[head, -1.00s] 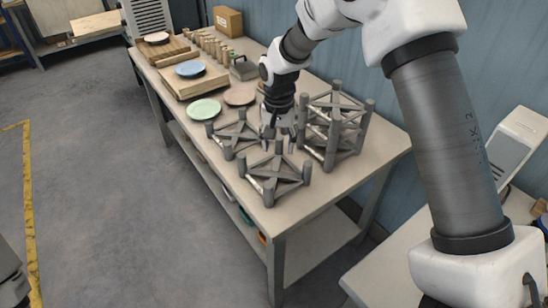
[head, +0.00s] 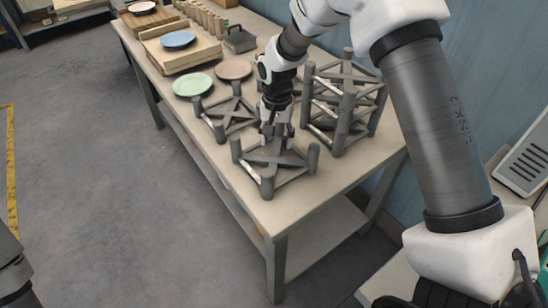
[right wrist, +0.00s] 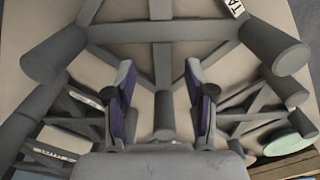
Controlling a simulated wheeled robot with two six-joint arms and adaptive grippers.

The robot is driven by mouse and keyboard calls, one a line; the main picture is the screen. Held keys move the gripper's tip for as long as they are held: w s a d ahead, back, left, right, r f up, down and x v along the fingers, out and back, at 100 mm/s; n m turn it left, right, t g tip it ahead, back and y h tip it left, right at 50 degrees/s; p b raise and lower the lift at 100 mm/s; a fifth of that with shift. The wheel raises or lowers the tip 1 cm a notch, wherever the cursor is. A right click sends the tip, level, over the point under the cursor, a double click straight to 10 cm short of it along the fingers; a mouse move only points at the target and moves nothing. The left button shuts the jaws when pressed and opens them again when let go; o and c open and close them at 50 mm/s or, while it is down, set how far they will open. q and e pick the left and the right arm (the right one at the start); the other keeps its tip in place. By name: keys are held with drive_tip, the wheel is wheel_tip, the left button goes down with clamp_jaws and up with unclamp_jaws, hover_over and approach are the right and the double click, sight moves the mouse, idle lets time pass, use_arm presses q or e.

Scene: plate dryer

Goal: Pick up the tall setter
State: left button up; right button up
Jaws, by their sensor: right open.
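The tallest grey setter frame (head: 345,105) stands upright at the right of the table in the head view, apart from my right gripper. A lower grey setter (head: 290,160) stands at the near end; it also fills the top of the right wrist view (right wrist: 163,30), with a partly cut-off label starting "TA". My right gripper (head: 275,140) points down at this near setter's back edge. In the right wrist view its fingers (right wrist: 162,100) are apart, with a post of that setter (right wrist: 163,118) showing between them. Contact cannot be told. My left gripper is not in view.
Another low setter (head: 225,118) stands left of my right gripper. The table's front edge is close to the near setter. The blue wall runs behind.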

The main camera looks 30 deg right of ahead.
sight(275, 152)
drive_tip(key=f, duration=0.4)
drive_tip(key=shift+s+a+f+p, duration=0.1)
drive_tip(key=shift+a+p, duration=0.1)
drive_tip(key=shift+p, duration=0.1)
drive_tip(key=shift+f, duration=0.3)
drive_tip(key=shift+r, duration=0.1)
clamp_jaws()
drive_tip(key=shift+r, duration=0.1)
